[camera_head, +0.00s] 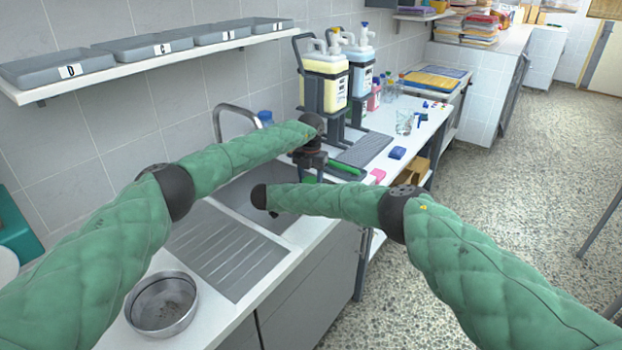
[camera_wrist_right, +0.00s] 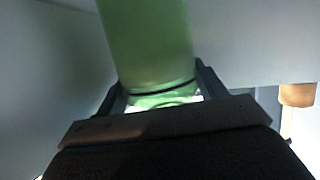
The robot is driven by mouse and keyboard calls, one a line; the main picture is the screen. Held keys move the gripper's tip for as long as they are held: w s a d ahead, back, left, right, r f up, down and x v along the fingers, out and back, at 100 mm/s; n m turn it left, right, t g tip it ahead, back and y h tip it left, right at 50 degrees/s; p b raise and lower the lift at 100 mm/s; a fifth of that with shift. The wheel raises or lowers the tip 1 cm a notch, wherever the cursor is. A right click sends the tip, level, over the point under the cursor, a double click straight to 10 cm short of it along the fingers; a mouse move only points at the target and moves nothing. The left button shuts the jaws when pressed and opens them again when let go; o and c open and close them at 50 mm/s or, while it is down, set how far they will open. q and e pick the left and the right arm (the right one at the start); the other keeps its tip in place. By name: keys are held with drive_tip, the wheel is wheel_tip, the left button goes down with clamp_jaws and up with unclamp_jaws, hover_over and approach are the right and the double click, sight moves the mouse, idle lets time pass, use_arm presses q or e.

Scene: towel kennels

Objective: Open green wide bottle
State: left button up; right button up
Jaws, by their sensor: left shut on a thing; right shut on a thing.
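The green wide bottle (camera_wrist_right: 148,45) fills the top middle of the right wrist view, with a dark ring near its lower end. My right gripper (camera_wrist_right: 162,92) has a finger on each side of that end and is shut on it. In the head view, my left gripper (camera_head: 311,163) is over the sink area, with a small green part of the bottle (camera_head: 310,179) directly below it. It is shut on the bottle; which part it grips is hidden. My right forearm covers most of the bottle in the head view.
A sink (camera_head: 240,195) with a faucet (camera_head: 237,112) lies below my arms. A round metal bowl (camera_head: 162,303) stands at the front left. Dispenser bottles (camera_head: 325,85) stand behind.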

use_arm(q)
drive_tip(key=n, duration=0.3)
drive_tip(key=shift+s+a, duration=0.15)
drive_tip(key=o, duration=1.1)
drive_tip(key=shift+f, duration=0.1)
